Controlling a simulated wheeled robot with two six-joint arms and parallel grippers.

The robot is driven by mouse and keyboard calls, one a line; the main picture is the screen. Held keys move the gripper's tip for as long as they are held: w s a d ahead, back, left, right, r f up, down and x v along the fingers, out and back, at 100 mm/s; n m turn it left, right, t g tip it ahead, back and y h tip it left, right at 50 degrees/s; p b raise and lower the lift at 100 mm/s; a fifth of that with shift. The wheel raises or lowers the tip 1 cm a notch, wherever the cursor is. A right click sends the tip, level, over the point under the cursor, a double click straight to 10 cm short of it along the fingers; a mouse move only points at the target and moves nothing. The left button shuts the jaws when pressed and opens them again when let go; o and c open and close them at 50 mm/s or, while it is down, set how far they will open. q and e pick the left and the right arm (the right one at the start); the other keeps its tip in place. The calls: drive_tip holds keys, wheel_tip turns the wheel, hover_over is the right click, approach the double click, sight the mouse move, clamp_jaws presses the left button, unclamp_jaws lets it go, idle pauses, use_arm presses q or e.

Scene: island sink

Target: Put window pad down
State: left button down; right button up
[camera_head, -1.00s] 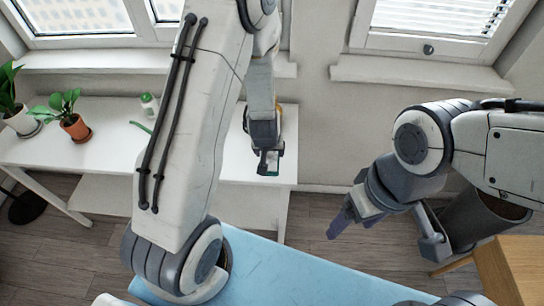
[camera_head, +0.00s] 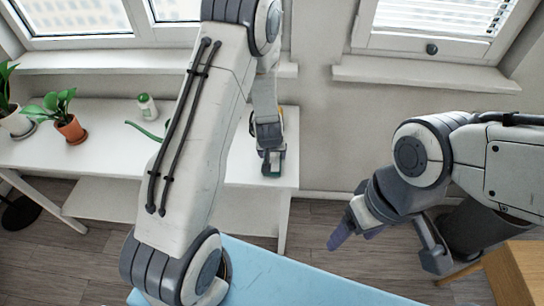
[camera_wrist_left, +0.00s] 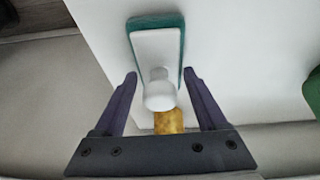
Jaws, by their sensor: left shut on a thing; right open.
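The window pad (camera_wrist_left: 154,45), a white plate with a teal edge and a round white knob, shows in the left wrist view. My left gripper (camera_wrist_left: 160,78) has one finger on each side of the knob and is shut on the pad. In the head view my left gripper (camera_head: 271,156) is at the right end of the white table (camera_head: 240,172), with a teal bit of the pad below its tips. I cannot tell whether the pad touches the tabletop. My right gripper (camera_head: 347,232) is open and empty, over the floor to the right.
A yellow-brown thing (camera_wrist_left: 168,121) is just by the knob. A green thing (camera_wrist_left: 312,90) shows at the right edge of the wrist view. A blue surface (camera_head: 290,275) lies in front.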

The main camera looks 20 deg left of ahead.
use_arm(q)
unclamp_jaws()
drive_tip(key=shift+f, duration=0.1)
drive_tip(key=p+v, duration=0.4)
drive_tip(key=v, duration=0.8)
drive_tip(key=shift+p, duration=0.3)
drive_tip(key=shift+s, duration=0.1)
